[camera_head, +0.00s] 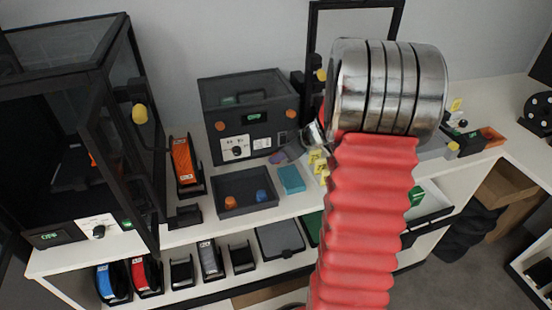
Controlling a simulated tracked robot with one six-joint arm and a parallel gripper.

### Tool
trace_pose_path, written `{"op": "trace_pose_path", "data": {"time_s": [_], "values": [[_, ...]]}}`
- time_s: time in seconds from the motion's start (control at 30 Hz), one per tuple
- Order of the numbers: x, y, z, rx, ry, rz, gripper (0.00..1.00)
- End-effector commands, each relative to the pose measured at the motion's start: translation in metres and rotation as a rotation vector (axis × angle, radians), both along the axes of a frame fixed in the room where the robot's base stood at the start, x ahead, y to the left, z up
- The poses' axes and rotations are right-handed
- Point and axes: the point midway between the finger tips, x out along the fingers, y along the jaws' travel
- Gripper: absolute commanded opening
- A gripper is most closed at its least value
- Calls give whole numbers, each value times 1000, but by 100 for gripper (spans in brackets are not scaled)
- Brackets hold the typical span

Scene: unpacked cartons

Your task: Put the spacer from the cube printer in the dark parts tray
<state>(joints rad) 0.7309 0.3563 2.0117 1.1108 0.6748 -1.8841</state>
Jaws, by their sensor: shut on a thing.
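The cube printer (249,113) is the dark box-shaped machine at the back of the counter, with orange corners and a small control panel. The dark parts tray (246,205) lies in front of it and holds an orange piece (230,203) and a blue piece (261,196). My gripper (285,154) is in front of the printer's lower right corner, above and right of the tray. It is shut on a small purple piece, seemingly the spacer (277,158), only partly visible at its tips. My red arm hides much behind it.
A teal block (291,179) lies right of the tray, with yellow pieces (318,163) beyond it. An orange spool (184,163) stands left of the printer. A large black-framed printer (100,75) fills the left. Several spools and bins stand on the lower shelf.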

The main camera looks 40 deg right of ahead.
Motion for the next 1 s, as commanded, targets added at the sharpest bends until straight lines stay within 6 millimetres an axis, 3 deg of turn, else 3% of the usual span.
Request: {"op": "trace_pose_path", "data": {"time_s": [0.4, 0.43, 0.5, 0.7, 1.0], "values": [[0, 0, -6, -1, 0, 1, 0], [0, 0, -7, -1, 0, 1, 24], [0, 0, -6, -1, 0, 2, 29], [0, 0, -6, -1, 0, 2, 42], [0, 1, -6, -1, 0, 2, 42]]}}
